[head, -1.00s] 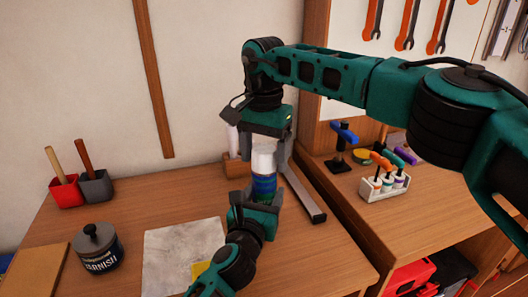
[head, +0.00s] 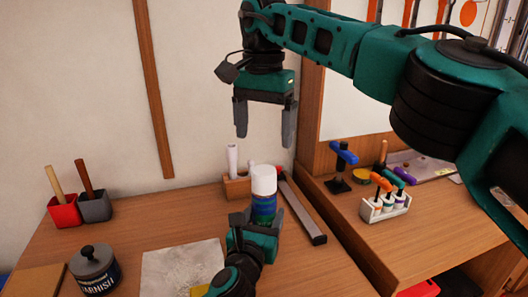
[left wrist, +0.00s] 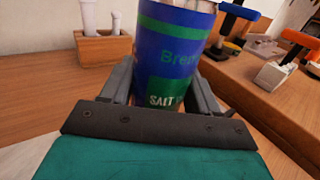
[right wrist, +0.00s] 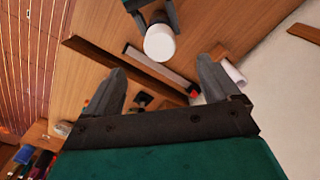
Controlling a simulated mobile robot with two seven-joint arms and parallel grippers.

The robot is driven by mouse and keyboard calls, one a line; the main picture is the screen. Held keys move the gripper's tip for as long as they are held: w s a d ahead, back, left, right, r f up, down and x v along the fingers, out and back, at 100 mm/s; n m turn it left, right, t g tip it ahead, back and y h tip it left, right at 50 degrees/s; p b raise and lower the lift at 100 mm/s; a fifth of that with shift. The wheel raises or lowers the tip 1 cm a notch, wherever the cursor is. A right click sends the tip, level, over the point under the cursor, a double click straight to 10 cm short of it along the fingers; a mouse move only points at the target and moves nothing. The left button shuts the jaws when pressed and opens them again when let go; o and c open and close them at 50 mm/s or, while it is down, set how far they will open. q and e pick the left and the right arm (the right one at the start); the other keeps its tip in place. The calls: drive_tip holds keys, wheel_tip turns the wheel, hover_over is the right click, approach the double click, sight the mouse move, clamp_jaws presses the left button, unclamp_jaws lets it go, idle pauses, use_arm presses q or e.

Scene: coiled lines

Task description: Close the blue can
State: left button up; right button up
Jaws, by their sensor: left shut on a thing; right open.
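The blue can (head: 263,205) stands upright on the wooden table, with a green band and a white cap (head: 264,180) on its top. In the left wrist view the blue can (left wrist: 172,55) fills the space between my left fingers, and its top is cut off. My left gripper (head: 258,222) is shut on the can's lower body. My right gripper (head: 264,125) is open and empty, well above the cap. In the right wrist view the white cap (right wrist: 160,43) is beyond the fingertips of my right gripper (right wrist: 165,85).
A grey bar (head: 303,210) lies right of the can. A wooden holder with white rolls (head: 236,187) stands behind it. A varnish tin (head: 94,270), a pale sheet (head: 180,268) and red (head: 63,211) and grey (head: 95,207) pots are to the left. Free air surrounds my right gripper.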

drive_tip(key=shift+r, duration=0.85)
use_arm(q)
drive_tip(key=o, duration=1.6)
drive_tip(key=shift+s, duration=0.1)
drive_tip(key=p+v, duration=0.1)
drive_tip(key=v, duration=1)
drive_tip(key=shift+s+a, duration=0.1)
drive_tip(key=shift+s, duration=0.1)
drive_tip(key=shift+s+a, duration=0.15)
drive_tip(key=shift+s, duration=0.45)
use_arm(e)
drive_tip(key=shift+r, duration=0.5)
use_arm(q)
drive_tip(key=shift+s, duration=0.1)
